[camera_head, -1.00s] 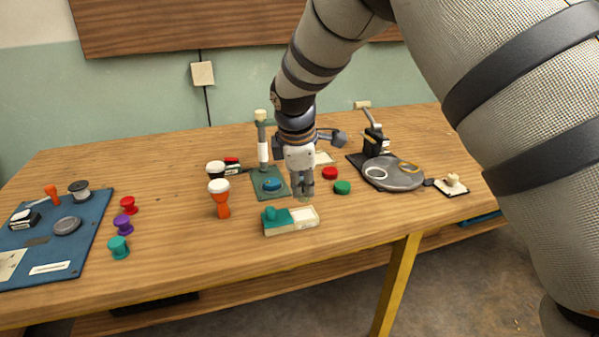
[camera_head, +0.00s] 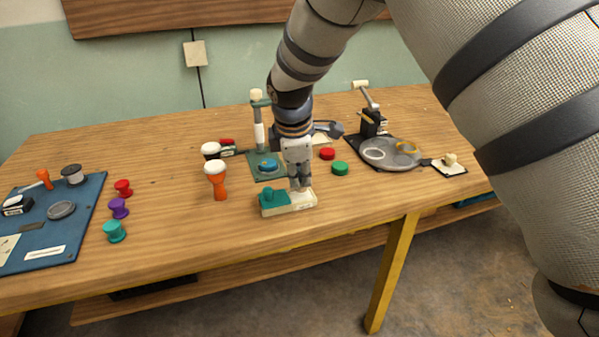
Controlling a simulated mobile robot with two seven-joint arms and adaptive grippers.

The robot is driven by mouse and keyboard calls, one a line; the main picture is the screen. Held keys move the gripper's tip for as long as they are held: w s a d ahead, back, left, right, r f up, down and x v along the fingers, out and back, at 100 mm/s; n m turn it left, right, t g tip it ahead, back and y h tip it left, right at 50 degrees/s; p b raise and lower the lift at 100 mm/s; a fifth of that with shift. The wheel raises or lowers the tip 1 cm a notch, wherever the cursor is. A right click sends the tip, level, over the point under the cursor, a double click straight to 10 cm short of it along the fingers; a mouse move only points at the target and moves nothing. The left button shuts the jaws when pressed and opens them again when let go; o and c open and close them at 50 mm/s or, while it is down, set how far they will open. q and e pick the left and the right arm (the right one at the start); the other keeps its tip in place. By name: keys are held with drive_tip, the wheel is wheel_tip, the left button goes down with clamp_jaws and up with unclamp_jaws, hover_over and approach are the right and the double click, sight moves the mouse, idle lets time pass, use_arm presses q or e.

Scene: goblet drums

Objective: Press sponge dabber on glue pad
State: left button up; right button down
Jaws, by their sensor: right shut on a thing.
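My right gripper (camera_head: 300,182) points straight down at the middle of the table. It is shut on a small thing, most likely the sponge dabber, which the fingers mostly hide. Just below the fingertips is a small cream tray (camera_head: 288,210) near the front edge. Its right half is a pale pad (camera_head: 308,199), which looks like the glue pad. A teal knobbed piece (camera_head: 270,198) sits on its left half. The fingertips overlap the pad's back edge in the picture; whether the held thing touches the pad I cannot tell. My left gripper is not in view.
An orange goblet drum (camera_head: 219,182) stands left of the tray. A green-based press (camera_head: 262,130) is behind it. A blue mat (camera_head: 60,240) and several spools are at left.

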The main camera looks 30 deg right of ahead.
sight(299, 166)
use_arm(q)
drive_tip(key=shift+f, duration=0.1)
use_arm(e)
drive_tip(key=shift+f, duration=0.6)
idle(0.4)
drive_tip(key=shift+f, duration=0.1)
idle(1.0)
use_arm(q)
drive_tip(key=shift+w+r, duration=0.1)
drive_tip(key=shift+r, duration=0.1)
